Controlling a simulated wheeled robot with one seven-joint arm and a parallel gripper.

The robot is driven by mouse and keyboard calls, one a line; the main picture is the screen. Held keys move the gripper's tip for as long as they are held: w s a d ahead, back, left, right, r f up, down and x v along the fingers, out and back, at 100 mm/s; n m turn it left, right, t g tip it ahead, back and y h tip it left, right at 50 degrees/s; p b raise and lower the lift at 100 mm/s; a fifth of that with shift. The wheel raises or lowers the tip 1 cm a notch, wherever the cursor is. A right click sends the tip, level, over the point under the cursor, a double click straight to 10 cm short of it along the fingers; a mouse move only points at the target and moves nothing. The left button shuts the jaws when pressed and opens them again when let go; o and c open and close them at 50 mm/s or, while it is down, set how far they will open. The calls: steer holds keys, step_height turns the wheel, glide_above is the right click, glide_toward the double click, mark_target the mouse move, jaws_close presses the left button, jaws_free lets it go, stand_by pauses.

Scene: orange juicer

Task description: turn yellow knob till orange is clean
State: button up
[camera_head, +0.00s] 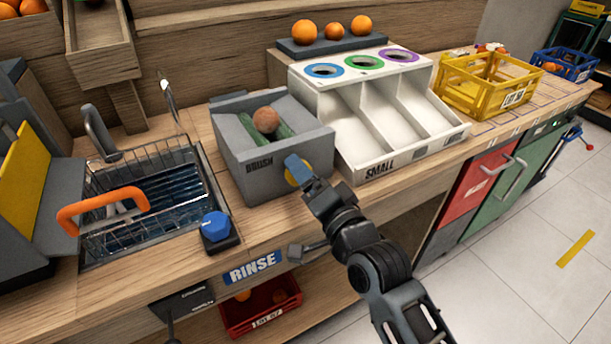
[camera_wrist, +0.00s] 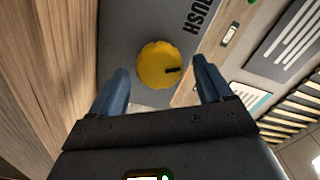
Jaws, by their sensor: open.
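The yellow knob (camera_wrist: 163,65) sits on the front face of the grey brush box (camera_head: 230,160), with a dark mark pointing right in the wrist view. In the head view the knob (camera_head: 291,175) is partly hidden behind my gripper (camera_head: 298,170). My gripper (camera_wrist: 162,88) is open, with its blue fingers on either side of the knob. I cannot tell whether they touch it. A brownish orange (camera_head: 266,120) lies in the top of the brush box, between green brushes (camera_head: 283,130).
Left of the box are a rinse sink with a wire basket (camera_head: 150,205), an orange handle (camera_head: 100,205) and a blue knob (camera_head: 215,226). Right of it stands a white sorter (camera_head: 365,120), then a yellow crate (camera_head: 490,82). A red crate (camera_head: 262,315) sits below the counter.

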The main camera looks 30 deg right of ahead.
steer(key=s+b, duration=0.1)
steer(key=s, duration=0.6)
